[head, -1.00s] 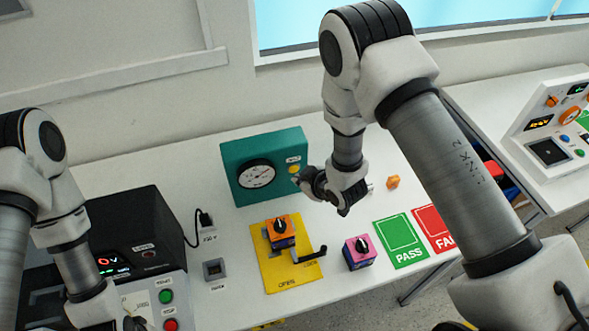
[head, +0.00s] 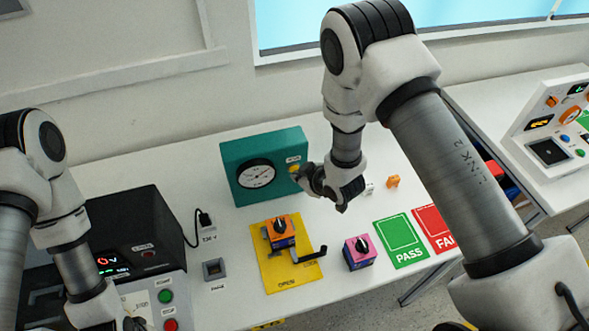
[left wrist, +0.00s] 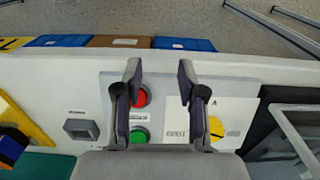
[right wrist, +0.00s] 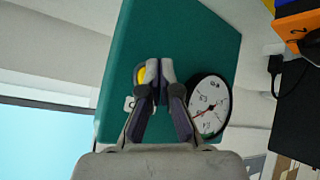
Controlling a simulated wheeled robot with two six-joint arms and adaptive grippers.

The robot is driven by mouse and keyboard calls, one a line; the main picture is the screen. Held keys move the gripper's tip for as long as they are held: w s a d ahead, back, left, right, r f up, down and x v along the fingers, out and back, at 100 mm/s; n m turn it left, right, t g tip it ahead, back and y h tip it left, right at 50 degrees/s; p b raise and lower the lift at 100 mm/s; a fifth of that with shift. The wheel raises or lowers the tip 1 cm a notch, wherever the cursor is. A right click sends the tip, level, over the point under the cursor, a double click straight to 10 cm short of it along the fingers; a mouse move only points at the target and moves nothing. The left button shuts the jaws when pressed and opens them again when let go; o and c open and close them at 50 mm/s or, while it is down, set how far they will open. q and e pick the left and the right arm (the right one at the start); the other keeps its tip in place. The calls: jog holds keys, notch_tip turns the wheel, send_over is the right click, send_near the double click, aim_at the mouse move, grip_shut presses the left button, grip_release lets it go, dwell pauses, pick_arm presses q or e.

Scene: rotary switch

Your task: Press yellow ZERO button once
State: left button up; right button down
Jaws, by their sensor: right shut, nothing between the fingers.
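The teal meter box (head: 245,188) stands at the back of the table, with a round dial (head: 257,174) on its front. The yellow ZERO button (right wrist: 141,74) is on the same face, partly covered by a finger in the right wrist view. My right gripper (right wrist: 160,66) is shut and empty, its tips in front of the teal face beside the button. Whether they touch it I cannot tell. My left gripper (left wrist: 159,68) is open and empty, above a panel with a red button (left wrist: 141,96) and a green button (left wrist: 139,134).
A yellow plate (head: 297,284) with an orange-topped switch (head: 281,232) lies in front of the meter. A pink-topped switch (head: 360,252), a green PASS card (head: 405,252) and a red FAIL card (head: 432,228) are to the right. A black power unit (head: 125,222) is at left.

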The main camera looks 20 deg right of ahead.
jog(key=shift+w, duration=0.35)
dwell(0.5)
jog(key=shift+s, duration=0.9)
jog(key=shift+s, duration=0.1)
jog(key=s, duration=0.4)
jog(key=shift+s+d, duration=0.1)
jog(key=shift+s, duration=0.3)
jog(key=shift+f, duration=0.1)
